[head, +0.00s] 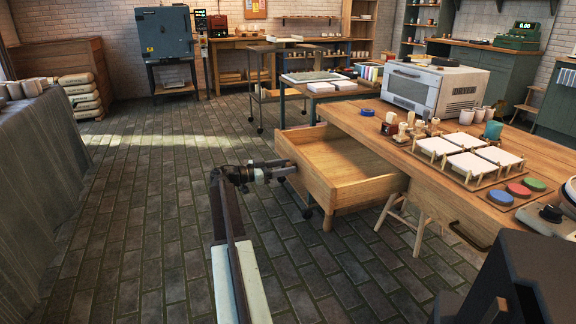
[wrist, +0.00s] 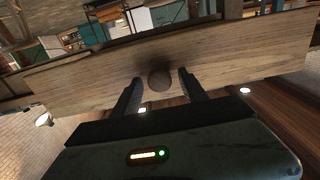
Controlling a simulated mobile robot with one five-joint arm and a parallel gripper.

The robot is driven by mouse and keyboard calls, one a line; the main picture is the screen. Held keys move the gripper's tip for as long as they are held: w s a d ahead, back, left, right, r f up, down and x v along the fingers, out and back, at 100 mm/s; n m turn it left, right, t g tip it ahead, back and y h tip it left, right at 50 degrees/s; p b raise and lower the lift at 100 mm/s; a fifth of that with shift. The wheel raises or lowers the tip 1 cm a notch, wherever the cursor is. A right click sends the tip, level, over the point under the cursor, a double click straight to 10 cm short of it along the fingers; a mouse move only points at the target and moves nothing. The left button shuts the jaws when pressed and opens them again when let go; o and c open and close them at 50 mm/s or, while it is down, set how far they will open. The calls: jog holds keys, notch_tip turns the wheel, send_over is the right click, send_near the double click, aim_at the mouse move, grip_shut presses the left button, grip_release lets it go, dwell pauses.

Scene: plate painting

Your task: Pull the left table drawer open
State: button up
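The left table drawer (head: 350,188) is pulled well out of the wooden table (head: 372,122) and looks empty in the head view. Its front panel (wrist: 225,52) spans the wrist view, with a round wooden knob (wrist: 159,81) at its middle. My gripper (head: 288,168) is at the drawer front in the head view. In the wrist view its two dark fingers (wrist: 160,82) stand on either side of the knob, with a visible gap on each side. The gripper is open. The knob is hidden in the head view.
On the table are a white oven (head: 432,88), racks of white tiles (head: 466,150) and coloured paint pots (head: 518,190). A wooden stool (head: 408,215) stands below, beside the drawer. A wheeled cart (head: 268,85) stands behind. The paved floor to the left is clear up to a cloth-covered table (head: 40,150).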

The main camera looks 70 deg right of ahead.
jog(key=v, duration=0.7)
jog(key=shift+w+a, duration=0.3)
